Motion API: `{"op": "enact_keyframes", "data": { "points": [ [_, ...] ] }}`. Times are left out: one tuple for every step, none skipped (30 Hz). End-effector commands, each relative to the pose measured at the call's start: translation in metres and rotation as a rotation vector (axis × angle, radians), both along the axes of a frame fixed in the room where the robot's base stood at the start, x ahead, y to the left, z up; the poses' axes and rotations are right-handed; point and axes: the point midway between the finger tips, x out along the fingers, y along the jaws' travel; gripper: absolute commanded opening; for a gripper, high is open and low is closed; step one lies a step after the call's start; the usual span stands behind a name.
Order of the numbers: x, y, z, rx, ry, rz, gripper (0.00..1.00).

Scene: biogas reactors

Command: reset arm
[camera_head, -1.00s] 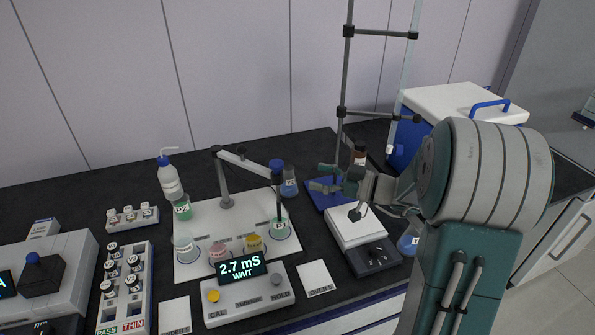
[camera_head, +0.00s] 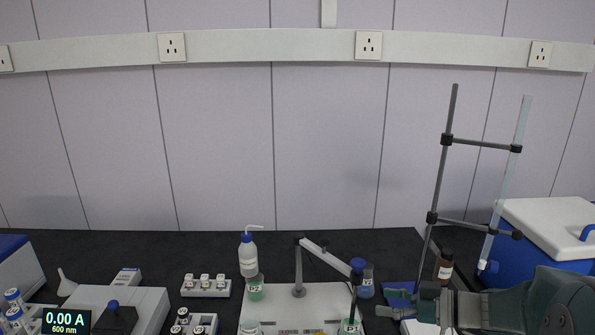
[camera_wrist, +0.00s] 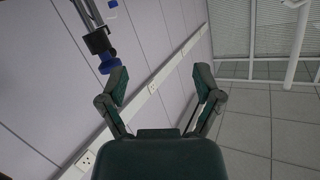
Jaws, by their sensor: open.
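My gripper (camera_head: 398,302) is at the lower right of the head view, over the right part of the bench and left of the rest of my arm. In the wrist view my gripper (camera_wrist: 161,88) has its two green fingers spread wide with nothing between them. Beyond the fingers the wrist view shows wall and floor tiles. The lower part of my arm is cut off by the head view's bottom edge.
A stand with a glass tube (camera_head: 507,170) rises behind my gripper, near a brown bottle (camera_head: 444,266). A blue and white cool box (camera_head: 545,225) is at the right. A jointed probe arm (camera_head: 328,254) and a wash bottle (camera_head: 248,256) stand left of the gripper.

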Motion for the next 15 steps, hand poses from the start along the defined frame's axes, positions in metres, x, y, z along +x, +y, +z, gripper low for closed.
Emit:
{"op": "enact_keyframes", "data": {
  "points": [
    [-0.010, 0.013, 0.003, -0.029, 0.060, 0.026, 0.83],
    [-0.016, 0.020, 0.003, -0.046, 0.103, 0.037, 0.83],
    [-0.025, 0.027, 0.002, -0.071, 0.160, 0.048, 0.83],
    [-0.031, 0.033, 0.002, -0.091, 0.202, 0.055, 0.83],
    [-0.037, 0.038, 0.002, -0.113, 0.240, 0.059, 0.83],
    [-0.046, 0.044, 0.001, -0.142, 0.293, 0.061, 0.83],
    [-0.052, 0.048, 0.001, -0.164, 0.331, 0.059, 0.83],
    [-0.058, 0.052, 0.000, -0.188, 0.366, 0.057, 0.83],
    [-0.066, 0.056, -0.001, -0.221, 0.413, 0.049, 0.83],
    [-0.073, 0.059, -0.001, -0.246, 0.446, 0.042, 0.83],
    [-0.079, 0.061, -0.002, -0.271, 0.478, 0.032, 0.83],
    [-0.086, 0.064, -0.002, -0.305, 0.517, 0.014, 0.83],
    [-0.092, 0.066, -0.003, -0.329, 0.544, 0.001, 0.83],
    [-0.098, 0.067, -0.004, -0.355, 0.571, -0.017, 0.83],
    [-0.105, 0.068, -0.004, -0.389, 0.603, -0.041, 0.83]
  ]
}}
